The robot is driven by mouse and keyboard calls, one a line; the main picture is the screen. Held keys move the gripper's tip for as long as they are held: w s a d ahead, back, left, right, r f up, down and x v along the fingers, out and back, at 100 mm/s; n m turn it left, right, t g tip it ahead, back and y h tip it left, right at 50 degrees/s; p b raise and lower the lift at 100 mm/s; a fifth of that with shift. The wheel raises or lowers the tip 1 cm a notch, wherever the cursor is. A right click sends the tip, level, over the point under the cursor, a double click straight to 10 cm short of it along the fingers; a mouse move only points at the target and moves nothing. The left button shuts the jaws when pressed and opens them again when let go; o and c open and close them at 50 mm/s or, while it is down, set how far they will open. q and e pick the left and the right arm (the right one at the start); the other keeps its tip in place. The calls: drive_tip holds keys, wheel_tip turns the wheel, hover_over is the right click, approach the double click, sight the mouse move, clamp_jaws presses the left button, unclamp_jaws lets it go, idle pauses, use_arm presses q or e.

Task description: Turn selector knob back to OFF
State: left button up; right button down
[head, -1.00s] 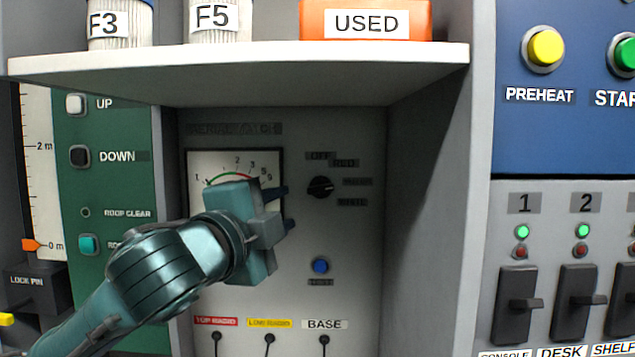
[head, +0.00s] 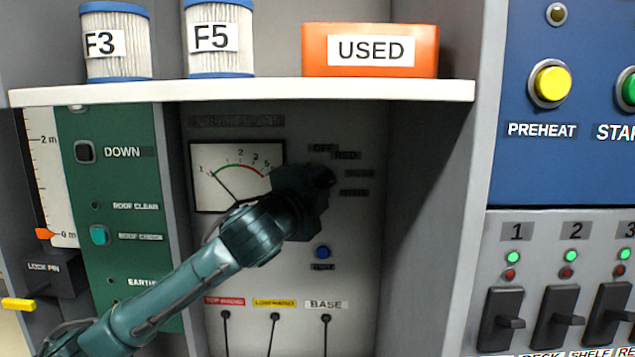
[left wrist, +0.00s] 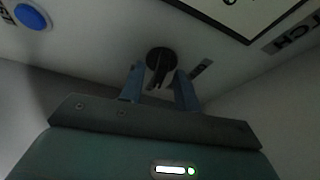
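The selector knob (left wrist: 160,58) is a small round black knob with a raised grip on the grey panel in the left wrist view. My left gripper (left wrist: 159,78) is open, its two blue fingers on either side of the knob. Whether they touch it I cannot tell. In the head view my left gripper (head: 318,182) is in dark shade at the panel and largely covers the knob. The OFF label (head: 322,148) is just above it, with more dim position labels to the right. The knob's pointing direction is unclear. My right gripper is not in view.
A white shelf (head: 240,92) overhangs the recess and carries filters and an orange USED bin (head: 312,50). A meter (head: 205,192) is left of the gripper and a blue button (head: 322,252) below it. The recess's right side wall (head: 425,190) is close by.

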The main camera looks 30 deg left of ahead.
use_arm(q)
drive_tip(key=shift+c, duration=0.4)
clamp_jaws()
